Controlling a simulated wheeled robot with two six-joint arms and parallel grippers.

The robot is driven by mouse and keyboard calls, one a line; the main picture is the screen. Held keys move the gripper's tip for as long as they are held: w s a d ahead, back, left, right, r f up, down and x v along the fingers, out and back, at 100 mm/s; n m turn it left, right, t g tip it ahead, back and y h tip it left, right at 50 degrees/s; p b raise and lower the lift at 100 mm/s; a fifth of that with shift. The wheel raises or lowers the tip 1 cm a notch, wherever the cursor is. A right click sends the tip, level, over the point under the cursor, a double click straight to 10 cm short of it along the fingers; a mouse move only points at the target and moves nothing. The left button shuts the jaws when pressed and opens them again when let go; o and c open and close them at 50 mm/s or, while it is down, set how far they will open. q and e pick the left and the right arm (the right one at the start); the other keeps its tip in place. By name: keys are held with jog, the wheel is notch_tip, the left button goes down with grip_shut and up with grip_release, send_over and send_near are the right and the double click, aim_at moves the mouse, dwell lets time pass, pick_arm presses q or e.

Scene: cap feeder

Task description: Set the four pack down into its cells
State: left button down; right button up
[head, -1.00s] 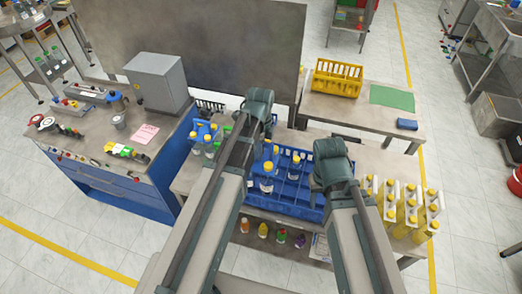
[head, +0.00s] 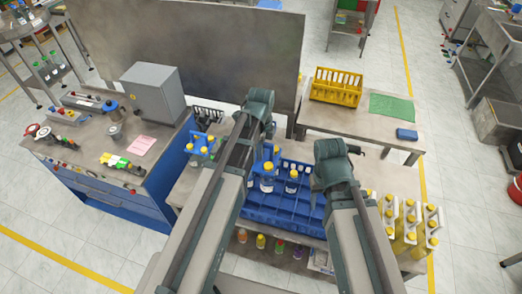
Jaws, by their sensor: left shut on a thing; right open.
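I cannot tell whether the pack's base touches the cell floor. My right gripper (head: 352,150) is open and empty, above the crate's right end; its fingertips are mostly hidden.
Another blue carrier with yellow-capped bottles (head: 200,148) stands left of the crate. Several yellow bottles (head: 405,225) stand on the right. Small coloured bottles (head: 260,241) sit on a lower shelf. Behind is a table with a yellow rack (head: 336,87) and green mat (head: 398,106).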

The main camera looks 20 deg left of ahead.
pick_arm(q)
notch_tip(320, 180, down, 21)
jog(key=b, duration=2)
jog(key=shift+f+b, duration=0.45)
jog(key=shift+b, duration=0.25)
dwell(0.3)
jog(key=c, duration=0.7)
grip_release()
jog(key=shift+r, duration=0.1)
notch_tip(320, 180, up, 14)
jog(key=p, duration=1.4)
jog(key=shift+f, duration=0.2)
